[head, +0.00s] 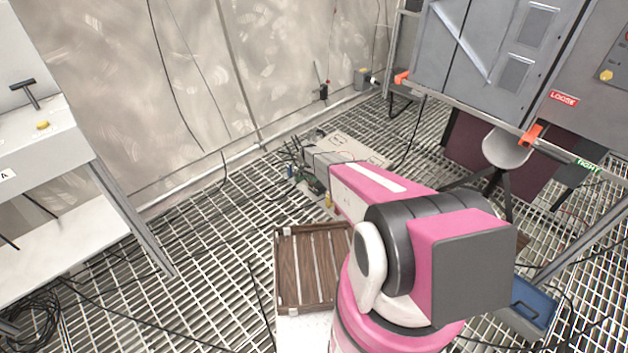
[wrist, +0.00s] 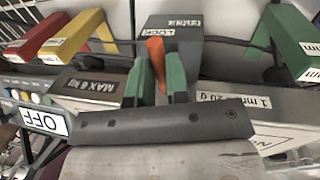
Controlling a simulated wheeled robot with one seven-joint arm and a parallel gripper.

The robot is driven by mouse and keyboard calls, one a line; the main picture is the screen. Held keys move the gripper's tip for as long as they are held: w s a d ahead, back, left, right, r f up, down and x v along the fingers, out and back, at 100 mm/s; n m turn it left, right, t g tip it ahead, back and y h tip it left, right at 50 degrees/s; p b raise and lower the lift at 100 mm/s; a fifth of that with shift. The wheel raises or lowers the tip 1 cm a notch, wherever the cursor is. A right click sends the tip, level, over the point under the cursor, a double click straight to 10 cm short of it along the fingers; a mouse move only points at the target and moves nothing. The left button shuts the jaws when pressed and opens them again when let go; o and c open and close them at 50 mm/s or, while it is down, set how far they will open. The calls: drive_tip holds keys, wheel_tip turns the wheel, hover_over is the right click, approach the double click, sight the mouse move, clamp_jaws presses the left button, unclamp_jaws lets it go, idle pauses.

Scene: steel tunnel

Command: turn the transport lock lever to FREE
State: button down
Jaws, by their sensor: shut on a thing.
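In the wrist view an orange lever (wrist: 155,50) stands up in front of a dark grey block (wrist: 189,50). The block carries two small white labels, seen upside down; one reads LOCK (wrist: 163,32), close to the lever's tip, and the other (wrist: 182,22) seems to read FREE. My gripper (wrist: 159,75) has green fingers, one on each side of the lever, and is shut on it. The lever's base is hidden behind the fingers. In the head view my pink and black arm covers the gripper and lever.
A MAX 6 box (wrist: 92,86) and an OFF sign (wrist: 44,120) sit close left. A wooden crate (head: 281,268) stands on the grating.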

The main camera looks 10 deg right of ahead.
drive_tip(key=shift+w+a+m, duration=0.1)
drive_tip(key=shift+w+m, duration=0.1)
drive_tip(key=shift+m, duration=0.3)
drive_tip(key=c, duration=1.1)
unclamp_jaws()
drive_tip(key=shift+r, duration=0.1)
wheel_tip(320, 180, up, 10)
drive_tip(key=w+a, duration=0.1)
drive_tip(key=shift+w+r, duration=0.25)
drive_tip(key=shift+w, duration=0.1)
drive_tip(key=shift+a, duration=0.1)
